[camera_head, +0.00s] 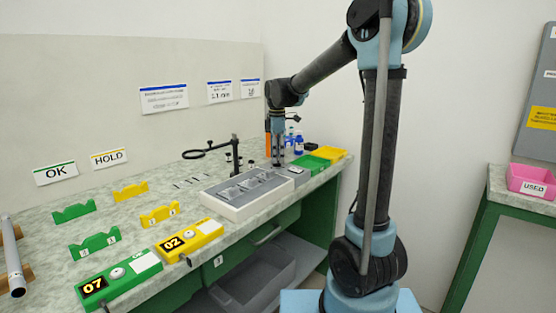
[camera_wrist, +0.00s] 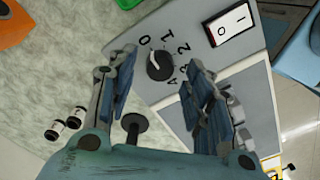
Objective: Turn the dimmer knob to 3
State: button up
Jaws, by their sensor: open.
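The black round dimmer knob (camera_wrist: 160,66) sits on a light grey panel (camera_wrist: 255,90) in the wrist view. Its white pointer mark points up-left, toward the printed 0. Printed characters curve around the knob's upper and right side; some are too small or partly covered to read. My gripper (camera_wrist: 160,62) is open, with one finger left of the knob and the other right of it. I cannot tell its height over the knob. In the head view my gripper (camera_head: 277,161) points down at the bench's far end, beside a grey box (camera_head: 299,177); the knob is not discernible there.
A white rocker switch (camera_wrist: 231,23) is close to the knob. A dark disc (camera_wrist: 134,126) shows between the finger bases. A ring-shaped stand (camera_head: 207,150), a compartment tray (camera_head: 247,194), green (camera_head: 311,162) and yellow (camera_head: 329,153) bins and bottles (camera_head: 298,143) stand nearby.

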jog(key=shift+f, duration=0.85)
jog(key=c, duration=1.1)
jog(key=shift+d, duration=0.2)
jog(key=shift+a, duration=0.15)
